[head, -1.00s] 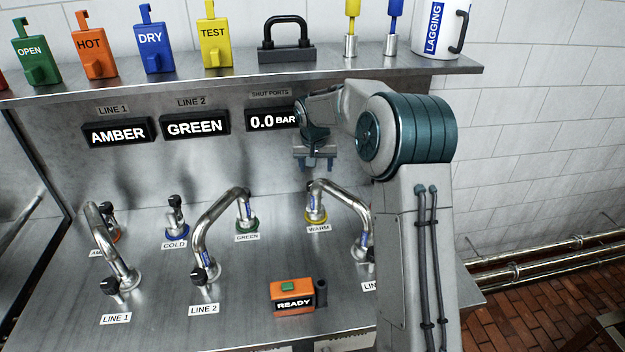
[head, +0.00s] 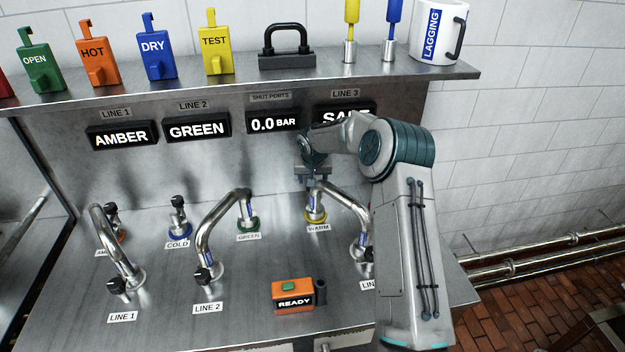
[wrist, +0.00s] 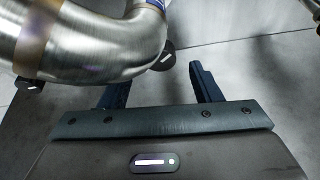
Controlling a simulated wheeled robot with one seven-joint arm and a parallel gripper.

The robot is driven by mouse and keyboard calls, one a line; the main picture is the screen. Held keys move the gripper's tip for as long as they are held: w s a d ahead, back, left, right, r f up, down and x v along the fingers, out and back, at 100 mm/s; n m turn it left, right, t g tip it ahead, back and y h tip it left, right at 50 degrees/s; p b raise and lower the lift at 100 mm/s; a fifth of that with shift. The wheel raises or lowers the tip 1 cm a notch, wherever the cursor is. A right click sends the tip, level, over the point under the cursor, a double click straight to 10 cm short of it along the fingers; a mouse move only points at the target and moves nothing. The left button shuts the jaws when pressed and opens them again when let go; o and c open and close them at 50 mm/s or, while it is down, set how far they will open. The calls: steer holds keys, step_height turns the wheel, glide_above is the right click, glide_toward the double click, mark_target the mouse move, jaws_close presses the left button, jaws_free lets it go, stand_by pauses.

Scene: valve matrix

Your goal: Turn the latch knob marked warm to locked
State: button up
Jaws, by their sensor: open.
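The warm port (head: 315,216) has a yellow ring and a "WARM" label (head: 318,228). A bent steel pipe (head: 345,197) runs from it to the right toward line 3, and it fills the upper left of the wrist view (wrist: 90,42). My gripper (head: 313,183) is just above and behind the warm end of the pipe. In the wrist view its open, empty fingers (wrist: 158,78) point past the pipe, which partly covers the left one. A dark round knob with a white mark (wrist: 168,59) shows beyond the pipe, partly hidden. I cannot tell its setting.
Pipes at line 1 (head: 118,248) and line 2 (head: 215,225) stand to the left, with the capped cold port (head: 178,218). An orange "READY" box (head: 293,294) sits in front. A shelf (head: 180,86) with tags and a lock overhangs behind.

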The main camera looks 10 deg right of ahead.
steer(key=shift+p+x, duration=0.3)
steer(key=shift+x, duration=1.3)
steer(key=shift+c, duration=0.4)
